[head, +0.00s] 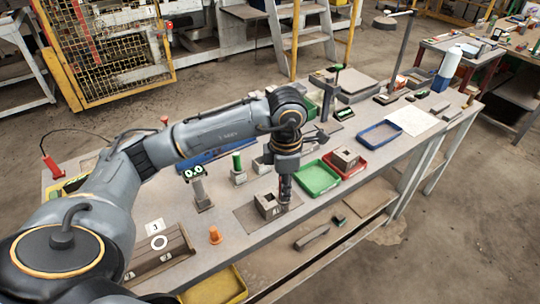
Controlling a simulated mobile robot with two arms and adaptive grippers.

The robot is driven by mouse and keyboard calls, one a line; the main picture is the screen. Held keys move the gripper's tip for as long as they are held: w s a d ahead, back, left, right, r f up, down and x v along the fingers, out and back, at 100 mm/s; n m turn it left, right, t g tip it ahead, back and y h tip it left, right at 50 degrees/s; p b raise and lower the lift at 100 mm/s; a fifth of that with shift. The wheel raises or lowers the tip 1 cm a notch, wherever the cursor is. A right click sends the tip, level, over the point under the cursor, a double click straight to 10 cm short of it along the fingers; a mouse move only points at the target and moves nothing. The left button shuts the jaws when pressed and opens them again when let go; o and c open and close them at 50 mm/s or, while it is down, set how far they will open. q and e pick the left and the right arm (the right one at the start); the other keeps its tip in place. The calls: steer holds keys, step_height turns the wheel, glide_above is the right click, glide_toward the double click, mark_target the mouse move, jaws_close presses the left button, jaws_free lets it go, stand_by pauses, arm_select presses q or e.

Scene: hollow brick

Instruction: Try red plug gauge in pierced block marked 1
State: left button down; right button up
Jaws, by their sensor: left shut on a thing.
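A grey pierced block (265,204) with a dark opening in its top sits on a dark mat (247,222) near the bench's front edge. Its marking is too small to read. My left gripper (285,202) points down at the block's right end, with its fingers low against it. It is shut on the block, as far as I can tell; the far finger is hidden. No red plug gauge can be clearly made out. A plug gauge with a green handle (237,162) stands upright left of the gripper. My right gripper is not in view.
A green tray (316,192) and a red tray (363,169) holding another block (345,158) lie right of the gripper. A blue tray (380,135) lies farther right.

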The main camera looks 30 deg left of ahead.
arm_select(q)
steer(key=w+a+n+p, duration=0.1)
steer(key=w+a+n, duration=0.25)
steer(key=n, duration=0.75)
steer(key=w+a+n+p, duration=0.2)
steer(key=a+n, duration=0.2)
steer(key=n, duration=0.6)
steer(key=shift+n, duration=0.3)
steer(key=f+b, duration=0.2)
steer(key=f, duration=0.1)
steer(key=f+b, duration=0.1)
steer(key=shift+s+a+f+b, duration=0.15)
steer(key=shift+s+b, duration=0.1)
steer(key=shift+b, duration=0.05)
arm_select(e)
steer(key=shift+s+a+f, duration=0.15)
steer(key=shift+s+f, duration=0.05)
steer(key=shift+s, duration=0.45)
arm_select(q)
steer(key=shift+f+b, duration=0.5)
steer(key=shift+f, duration=0.2)
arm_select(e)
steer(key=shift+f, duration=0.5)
arm_select(q)
steer(key=shift+s+f, duration=0.1)
steer(key=shift+f, duration=0.05)
